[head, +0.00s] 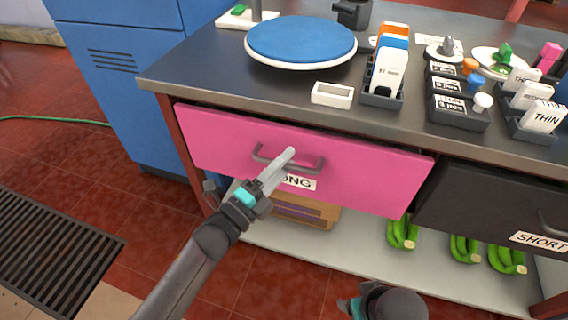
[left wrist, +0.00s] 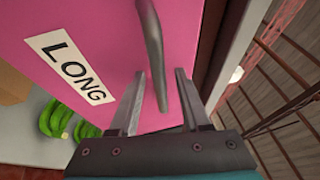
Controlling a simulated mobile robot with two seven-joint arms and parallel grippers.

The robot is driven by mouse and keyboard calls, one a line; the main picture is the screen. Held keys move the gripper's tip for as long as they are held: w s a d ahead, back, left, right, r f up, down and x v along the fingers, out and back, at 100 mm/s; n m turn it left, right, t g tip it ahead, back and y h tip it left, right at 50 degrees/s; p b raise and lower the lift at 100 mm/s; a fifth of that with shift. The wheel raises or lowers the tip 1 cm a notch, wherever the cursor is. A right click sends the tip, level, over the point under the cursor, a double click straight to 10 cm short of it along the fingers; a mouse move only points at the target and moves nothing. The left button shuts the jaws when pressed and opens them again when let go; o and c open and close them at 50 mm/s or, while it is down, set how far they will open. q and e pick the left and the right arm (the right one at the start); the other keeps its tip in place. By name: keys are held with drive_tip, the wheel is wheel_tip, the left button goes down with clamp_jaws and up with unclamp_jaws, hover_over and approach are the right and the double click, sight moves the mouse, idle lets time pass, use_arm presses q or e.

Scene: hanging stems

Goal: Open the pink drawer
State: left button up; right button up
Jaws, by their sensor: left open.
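The pink drawer (head: 220,143) is under the worktop, with a grey bar handle (head: 312,164) and a white label reading LONG. I cannot tell whether its front stands slightly out from the frame. My left gripper (head: 290,153) is at the handle and hides part of it and of the label. In the left wrist view, the fingers of the left gripper (left wrist: 159,78) are apart, with the handle (left wrist: 153,45) between them and the pink front (left wrist: 95,30) behind. Part of my right arm shows at the bottom of the head view; its fingers are hidden.
A dark drawer (head: 480,200) labelled SHORT is on the right. The worktop (head: 200,75) holds a blue round turntable (head: 300,40), card holders and small items. A blue cabinet (head: 125,100) stands at left.

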use_arm(q)
drive_tip(key=shift+c, duration=0.3)
clamp_jaws()
idle(1.0)
